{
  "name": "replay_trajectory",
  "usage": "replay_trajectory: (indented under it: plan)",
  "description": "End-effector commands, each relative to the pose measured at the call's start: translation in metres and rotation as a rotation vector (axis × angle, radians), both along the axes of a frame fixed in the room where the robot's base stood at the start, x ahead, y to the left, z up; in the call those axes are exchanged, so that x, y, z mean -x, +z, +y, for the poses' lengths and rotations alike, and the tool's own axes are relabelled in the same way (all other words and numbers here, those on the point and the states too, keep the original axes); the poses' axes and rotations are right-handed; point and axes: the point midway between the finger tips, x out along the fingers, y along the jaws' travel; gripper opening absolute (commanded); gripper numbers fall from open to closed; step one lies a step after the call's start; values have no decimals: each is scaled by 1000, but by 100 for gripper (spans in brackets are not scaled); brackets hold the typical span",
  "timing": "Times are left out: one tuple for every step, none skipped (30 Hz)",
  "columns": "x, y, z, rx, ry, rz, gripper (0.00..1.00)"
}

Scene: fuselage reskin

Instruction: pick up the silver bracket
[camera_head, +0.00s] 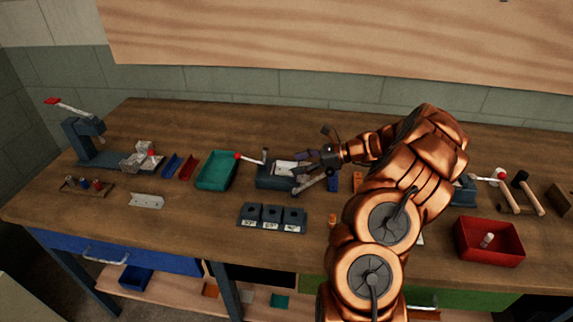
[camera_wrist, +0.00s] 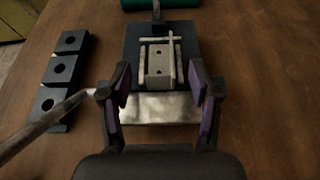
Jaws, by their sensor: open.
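A silver bracket with two dark holes (camera_wrist: 159,66) sits in a dark fixture (camera_wrist: 133,50), between pale metal bars, in the wrist view. A bright metal plate (camera_wrist: 158,108) lies just nearer to me. My gripper (camera_wrist: 160,88) is open, its purple-padded fingers spread to either side of the fixture, with nothing between them that I can see gripped. In the head view my gripper (camera_head: 303,170) is at the right side of the fixture (camera_head: 268,181) and partly hides it. Another silver bracket-like piece (camera_head: 146,201) lies loose on the table at the left.
A red-tipped lever (camera_head: 250,159) rises at the fixture. A grey rod (camera_wrist: 45,123) reaches in beside my left finger. A black block with three holes (camera_head: 272,217) stands in front of the fixture. A teal tray (camera_head: 216,170) is to its left, a red bin (camera_head: 489,241) far right.

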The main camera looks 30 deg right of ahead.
Motion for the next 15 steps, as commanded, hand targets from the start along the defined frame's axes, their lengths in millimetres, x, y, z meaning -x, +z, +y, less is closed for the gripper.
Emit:
replay_trajectory:
  plan:
    - [-3,-1,5,-2,1,1,62]
    - [-5,-2,6,-2,1,0,62]
    - [-6,-3,7,-1,0,-1,62]
    - [-6,-4,7,0,-1,0,62]
    - [-7,-4,8,0,-1,0,62]
    - [-7,-4,7,1,-2,-1,62]
    - [-7,-4,7,1,-2,-1,62]
    - [-7,-4,7,1,-2,-1,62]
    - [-7,-4,7,1,-1,-1,62]
    - [-7,-4,7,1,-1,-1,60]
    - [-7,-4,7,1,-1,-1,57]
    - [-7,-4,7,1,-1,-1,53]
    - [-7,-4,7,1,-1,-1,50]
    - [-6,-4,7,1,-1,-1,47]
    - [-6,-4,7,1,-1,-1,43]
